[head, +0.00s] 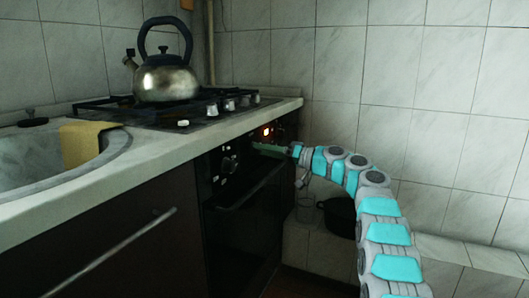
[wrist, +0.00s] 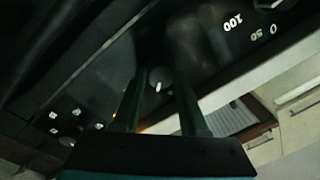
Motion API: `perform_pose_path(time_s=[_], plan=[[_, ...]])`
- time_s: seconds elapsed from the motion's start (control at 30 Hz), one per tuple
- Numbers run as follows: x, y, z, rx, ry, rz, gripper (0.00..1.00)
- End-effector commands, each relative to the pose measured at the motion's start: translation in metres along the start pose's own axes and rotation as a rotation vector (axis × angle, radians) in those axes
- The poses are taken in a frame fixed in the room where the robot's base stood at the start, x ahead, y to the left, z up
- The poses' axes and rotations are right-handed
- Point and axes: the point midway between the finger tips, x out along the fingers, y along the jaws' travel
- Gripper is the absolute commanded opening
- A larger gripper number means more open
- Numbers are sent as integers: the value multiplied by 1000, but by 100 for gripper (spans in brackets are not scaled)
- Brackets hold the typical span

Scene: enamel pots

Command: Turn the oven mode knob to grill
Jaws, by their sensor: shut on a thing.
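The oven (head: 245,215) is black and built in under the hob. In the wrist view a small dark round knob with a white mark (wrist: 160,79) sits on its panel between my fingertips; I take it for the oven mode knob. My gripper (wrist: 160,82) is shut on it, one dark finger on each side. In the head view my gripper (head: 270,148) reaches the panel from the right, below a lit orange display (head: 267,132). I cannot read a grill symbol or tell the knob's setting.
Another knob (wrist: 268,3) with the numbers 0, 50 and 100 is at the wrist view's upper right. More oven knobs (head: 229,164) show in the head view. A kettle (head: 166,78) stands on the hob. A dark pot (head: 340,215) is low behind my arm.

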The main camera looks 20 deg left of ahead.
Motion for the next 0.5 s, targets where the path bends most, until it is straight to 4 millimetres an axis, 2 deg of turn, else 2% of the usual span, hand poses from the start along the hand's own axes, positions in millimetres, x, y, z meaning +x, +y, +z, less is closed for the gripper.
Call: perform_pose_path(time_s=[0.5], plan=[[1, -1, -1, 465, 35, 6, 0]])
